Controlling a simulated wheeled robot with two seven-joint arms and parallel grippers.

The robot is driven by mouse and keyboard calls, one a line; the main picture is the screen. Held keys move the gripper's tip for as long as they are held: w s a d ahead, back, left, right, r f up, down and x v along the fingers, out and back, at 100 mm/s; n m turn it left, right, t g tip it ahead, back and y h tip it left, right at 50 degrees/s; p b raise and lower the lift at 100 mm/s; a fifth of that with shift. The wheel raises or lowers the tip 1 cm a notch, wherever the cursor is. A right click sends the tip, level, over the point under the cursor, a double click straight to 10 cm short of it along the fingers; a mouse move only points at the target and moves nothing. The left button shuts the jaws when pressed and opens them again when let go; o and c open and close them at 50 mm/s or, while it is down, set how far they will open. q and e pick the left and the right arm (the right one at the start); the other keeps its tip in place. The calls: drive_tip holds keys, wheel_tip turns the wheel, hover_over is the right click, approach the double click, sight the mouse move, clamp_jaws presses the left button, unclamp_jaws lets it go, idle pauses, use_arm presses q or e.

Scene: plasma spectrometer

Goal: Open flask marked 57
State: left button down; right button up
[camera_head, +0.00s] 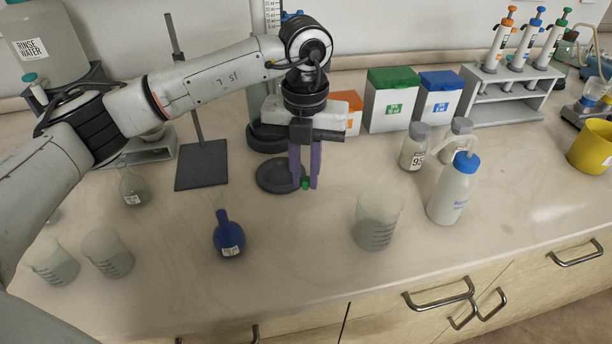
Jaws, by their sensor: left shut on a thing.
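A round-bottomed flask (229,238) with dark blue liquid stands on the bench, left of centre. Its white label is too small to read for certain, and no stopper shows on its clear neck. My left gripper (305,182) points down, to the right of and behind this flask, apart from it. Its purple fingers are shut on a small green stopper. Another flask (133,188), with greyish contents, stands further left; its mark is not readable. My right gripper is not in view.
Beakers stand at the front left (107,253) and right of centre (376,222). A wash bottle (453,190) with a blue cap stands to the right. A stand base (201,177) lies behind the blue flask. The bench between blue flask and right-hand beaker is clear.

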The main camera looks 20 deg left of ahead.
sight(305, 180)
use_arm(q)
drive_tip(key=shift+f, duration=0.9)
drive_tip(key=c, duration=1.7)
unclamp_jaws()
drive_tip(key=shift+a, duration=0.15)
drive_tip(key=shift+w+r, duration=0.1)
drive_tip(key=shift+r, duration=0.2)
wheel_tip(305, 180, up, 12)
drive_tip(key=shift+f+b, duration=0.2)
drive_tip(key=shift+b, duration=0.3)
